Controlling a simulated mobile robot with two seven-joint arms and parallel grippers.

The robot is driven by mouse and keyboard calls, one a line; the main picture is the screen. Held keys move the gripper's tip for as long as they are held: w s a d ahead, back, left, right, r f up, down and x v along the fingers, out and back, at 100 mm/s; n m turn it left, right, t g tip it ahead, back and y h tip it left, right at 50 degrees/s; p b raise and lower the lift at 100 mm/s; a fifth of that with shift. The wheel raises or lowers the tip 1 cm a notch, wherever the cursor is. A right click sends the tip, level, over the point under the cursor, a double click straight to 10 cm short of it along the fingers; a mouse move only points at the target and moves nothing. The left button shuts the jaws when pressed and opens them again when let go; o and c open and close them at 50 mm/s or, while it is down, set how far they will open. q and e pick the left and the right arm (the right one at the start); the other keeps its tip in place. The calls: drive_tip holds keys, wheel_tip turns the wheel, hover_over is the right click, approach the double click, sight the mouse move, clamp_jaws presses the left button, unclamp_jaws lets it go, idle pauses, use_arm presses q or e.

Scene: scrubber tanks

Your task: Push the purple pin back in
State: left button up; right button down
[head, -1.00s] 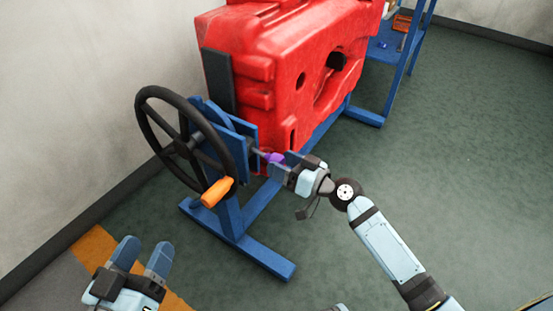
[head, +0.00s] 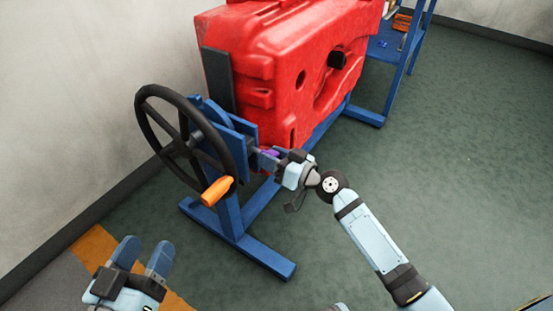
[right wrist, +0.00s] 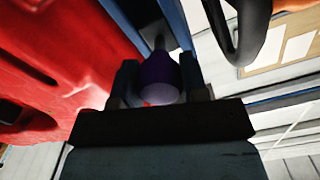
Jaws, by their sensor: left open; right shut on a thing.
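The purple pin (head: 269,153) sticks out sideways from the blue stand (head: 232,216) beside the black handwheel (head: 183,143). My right gripper (head: 268,158) is shut on the pin, with its fingers close to the stand's bracket. In the right wrist view the pin's dark purple head (right wrist: 158,78) sits between the two fingertips, and its thin shaft runs into the blue frame. How deep the shaft sits is hidden. My left gripper (head: 143,257) is open and empty at the lower left, apart from the stand.
A large red tank (head: 285,75) rests on the blue stand behind the pin. The handwheel has an orange handle (head: 217,191). A blue shelf (head: 400,45) stands at the back right. The green floor to the right is clear.

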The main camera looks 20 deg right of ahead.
drive_tip(key=x, duration=0.3)
drive_tip(key=c, duration=1.1)
unclamp_jaws()
drive_tip(key=o, duration=0.5)
drive_tip(key=shift+w+a, duration=0.15)
drive_tip(key=shift+c, duration=0.2)
use_arm(q)
drive_tip(key=shift+f, duration=0.3)
use_arm(e)
drive_tip(key=shift+s+d, duration=0.3)
drive_tip(key=shift+s, duration=0.05)
use_arm(q)
drive_tip(key=shift+f+g+b, duration=0.3)
drive_tip(key=shift+f+b, duration=0.15)
drive_tip(key=shift+f, duration=0.05)
use_arm(e)
drive_tip(key=v, duration=1.3)
